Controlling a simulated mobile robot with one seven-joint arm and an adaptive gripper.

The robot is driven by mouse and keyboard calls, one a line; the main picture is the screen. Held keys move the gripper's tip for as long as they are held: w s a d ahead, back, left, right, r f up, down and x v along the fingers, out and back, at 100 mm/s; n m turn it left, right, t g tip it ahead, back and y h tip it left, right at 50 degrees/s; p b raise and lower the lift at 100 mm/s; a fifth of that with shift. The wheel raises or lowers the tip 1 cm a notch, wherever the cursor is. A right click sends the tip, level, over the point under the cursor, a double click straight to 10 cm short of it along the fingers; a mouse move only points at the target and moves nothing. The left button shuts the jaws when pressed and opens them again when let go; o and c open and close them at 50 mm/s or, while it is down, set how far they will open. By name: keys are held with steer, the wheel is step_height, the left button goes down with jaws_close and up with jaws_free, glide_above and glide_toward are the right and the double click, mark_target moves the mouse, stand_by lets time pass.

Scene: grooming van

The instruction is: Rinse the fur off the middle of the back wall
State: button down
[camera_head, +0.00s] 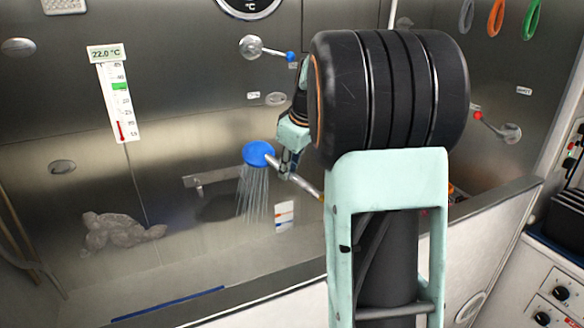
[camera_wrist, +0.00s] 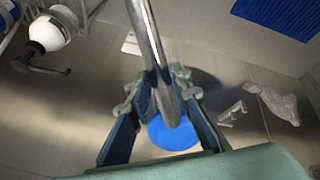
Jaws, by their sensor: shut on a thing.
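My gripper (camera_head: 288,165) is shut on the metal handle of a shower head (camera_head: 258,153) with a blue face. Water streams down from the head in front of the back wall (camera_head: 190,120). In the wrist view the metal handle runs between the fingers of my gripper (camera_wrist: 163,88), with the blue head (camera_wrist: 173,134) beyond them. A grey clump of fur (camera_head: 118,231) shows low on the left, against the back wall or at its foot; I cannot tell which. It also shows at the right of the wrist view (camera_wrist: 276,103). The spray falls to the right of the fur.
A blue-tipped lever (camera_head: 268,50) is on the back wall and a red-tipped lever (camera_head: 498,127) is further right. A thermometer strip (camera_head: 116,98) hangs at upper left. A metal bracket (camera_head: 205,178) sits behind the spray. The tub's front rim (camera_head: 490,200) crosses below my arm.

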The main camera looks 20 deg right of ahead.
steer(key=shift+d, duration=0.1)
steer(key=shift+d, duration=0.5)
step_height(320, 180, up, 7)
steer(key=p, duration=0.6)
steer(key=shift+r, duration=0.15)
